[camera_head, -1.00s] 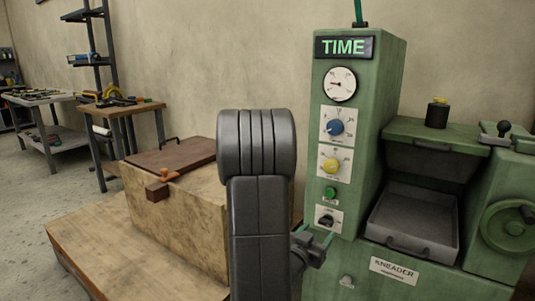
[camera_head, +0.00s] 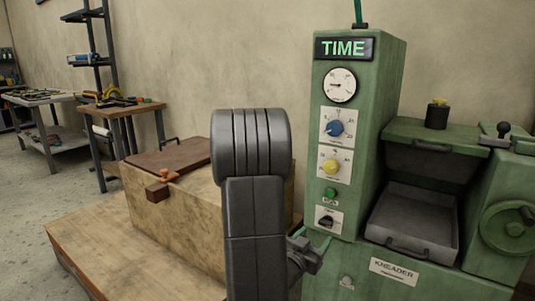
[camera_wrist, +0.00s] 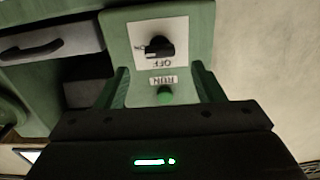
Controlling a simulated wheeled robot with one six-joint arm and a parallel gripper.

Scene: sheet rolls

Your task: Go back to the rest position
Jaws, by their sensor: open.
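My gripper (camera_head: 318,246) is in front of the green kneader machine (camera_head: 350,220), low by its control column. In the head view the green button (camera_head: 330,194) and black switch (camera_head: 327,220) are uncovered. My arm's dark grey links stand in the middle of the head view and hide part of the gripper.
A wooden crate (camera_head: 175,220) with a brown lid (camera_head: 168,159) stands left of my arm on a wooden platform (camera_head: 130,262). The kneader's grey tray (camera_head: 412,222) and green handwheel (camera_head: 510,228) are at the right. Worktables (camera_head: 122,108) stand at the back left, with open floor before them.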

